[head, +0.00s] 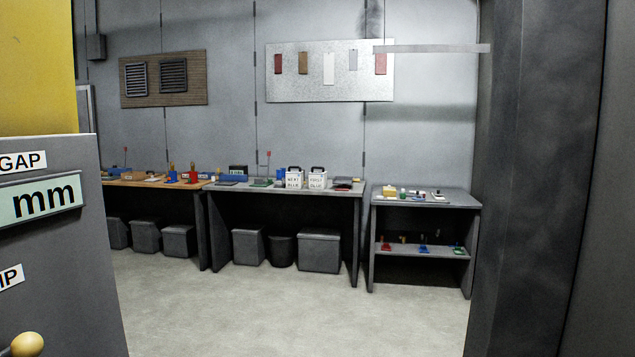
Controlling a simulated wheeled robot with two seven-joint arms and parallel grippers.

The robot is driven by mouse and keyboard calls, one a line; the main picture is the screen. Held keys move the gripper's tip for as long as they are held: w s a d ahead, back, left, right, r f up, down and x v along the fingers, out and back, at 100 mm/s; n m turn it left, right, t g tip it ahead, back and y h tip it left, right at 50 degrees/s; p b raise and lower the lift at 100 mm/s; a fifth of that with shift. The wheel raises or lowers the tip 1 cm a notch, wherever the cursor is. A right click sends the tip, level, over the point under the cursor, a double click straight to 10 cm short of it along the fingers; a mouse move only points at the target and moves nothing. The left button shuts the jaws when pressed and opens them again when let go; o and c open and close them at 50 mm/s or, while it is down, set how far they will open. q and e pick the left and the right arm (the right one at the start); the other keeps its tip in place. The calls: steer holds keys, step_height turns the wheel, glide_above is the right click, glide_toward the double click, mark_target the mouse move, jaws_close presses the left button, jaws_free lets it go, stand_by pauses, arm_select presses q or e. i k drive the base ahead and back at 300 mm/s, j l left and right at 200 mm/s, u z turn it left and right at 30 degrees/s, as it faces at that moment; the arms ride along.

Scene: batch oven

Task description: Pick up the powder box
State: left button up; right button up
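No box in the head view can be made out for certain as the powder box. Two small white boxes with black handles and dark lettering, a left one (294,180) and a right one (317,181), stand side by side on the middle bench (245,189) across the room. Their lettering is too small to read surely. A small yellowish block (389,195) lies on the low shelf unit (452,201) to the right. Neither of my grippers is in view.
Near me, a grey panel with a "mm" display (42,200) fills the left edge, and a dark pillar (545,180) fills the right. Open concrete floor (240,310) lies between. Grey bins (319,250) stand under the benches. A wooden bench (150,184) is at left.

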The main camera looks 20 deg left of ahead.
mark_target(318, 180)
steer(key=i+l, duration=0.15)
steer(key=i, duration=0.4)
steer(key=i+l+u, duration=0.1)
steer(key=i, duration=0.4)
steer(key=i+l, duration=0.2)
steer(key=i, duration=0.35)
steer(key=i+u, duration=0.15)
steer(key=i, duration=0.6)
steer(key=i+u, duration=0.1)
steer(key=i, duration=0.65)
steer(key=i+l+u, duration=0.15)
steer(key=i, duration=0.55)
steer(key=i+j+u, duration=0.1)
steer(key=i+u, duration=0.2)
steer(key=i, duration=0.7)
steer(key=i+l+u, duration=0.1)
steer(key=i+u, duration=0.15)
steer(key=i, duration=0.75)
